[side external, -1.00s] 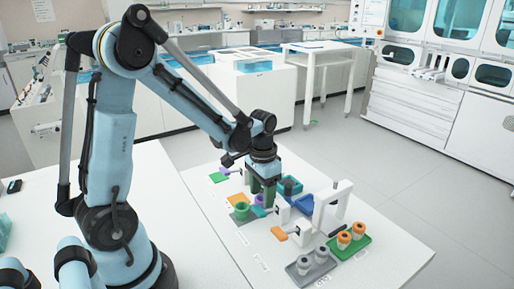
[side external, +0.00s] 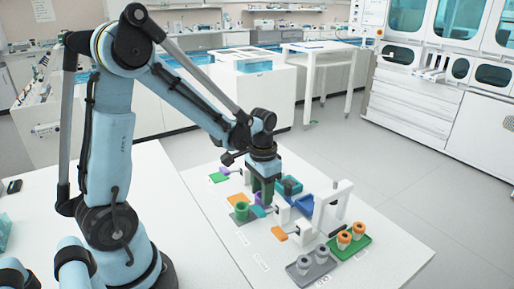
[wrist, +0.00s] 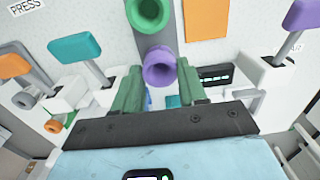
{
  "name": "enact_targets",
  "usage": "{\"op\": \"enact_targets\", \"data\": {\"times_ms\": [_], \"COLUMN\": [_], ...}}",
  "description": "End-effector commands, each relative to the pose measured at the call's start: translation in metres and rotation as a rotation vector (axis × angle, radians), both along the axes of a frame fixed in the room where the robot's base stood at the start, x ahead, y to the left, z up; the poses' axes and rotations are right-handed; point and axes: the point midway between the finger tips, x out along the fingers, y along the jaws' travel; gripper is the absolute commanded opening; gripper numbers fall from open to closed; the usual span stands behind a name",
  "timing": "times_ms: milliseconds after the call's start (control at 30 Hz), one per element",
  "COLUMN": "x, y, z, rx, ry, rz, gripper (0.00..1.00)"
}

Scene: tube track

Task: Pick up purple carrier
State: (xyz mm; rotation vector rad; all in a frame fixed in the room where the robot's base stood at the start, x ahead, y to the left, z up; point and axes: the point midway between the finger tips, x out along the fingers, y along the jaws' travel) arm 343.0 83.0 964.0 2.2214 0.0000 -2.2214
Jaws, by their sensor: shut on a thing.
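The purple carrier (wrist: 158,68) is a ring-shaped cup with a dark hole. It shows between the two green fingers of my gripper (wrist: 160,88) in the wrist view, and my gripper is shut on it. In the side view the purple carrier (side external: 258,197) is partly hidden by my gripper (side external: 262,192), low over the table. I cannot tell whether its base touches the grey plate. The green carrier (side external: 242,211) stands beside it, in front of my fingers. It also shows at the top of the wrist view (wrist: 148,13).
Orange (wrist: 14,66), teal (wrist: 74,45) and purple (wrist: 304,15) paddles stand nearby on white mounts. A white arch (side external: 332,205), a grey tray (side external: 307,272) and a green tray (side external: 349,246) with orange-topped carriers are on the right. The table's front right is clear.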

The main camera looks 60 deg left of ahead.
Motion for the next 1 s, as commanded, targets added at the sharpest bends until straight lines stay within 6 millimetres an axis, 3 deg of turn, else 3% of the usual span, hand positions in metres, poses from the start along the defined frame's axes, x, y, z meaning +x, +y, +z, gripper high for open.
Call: {"op": "enact_targets", "data": {"times_ms": [600,1000], "x": [0.000,0.001], "y": [0.000,0.000], "z": [0.043,0.046], "rx": [0.000,0.000], "ry": [0.000,0.000], "rz": [0.000,0.000], "gripper": [0.22,0.22]}}
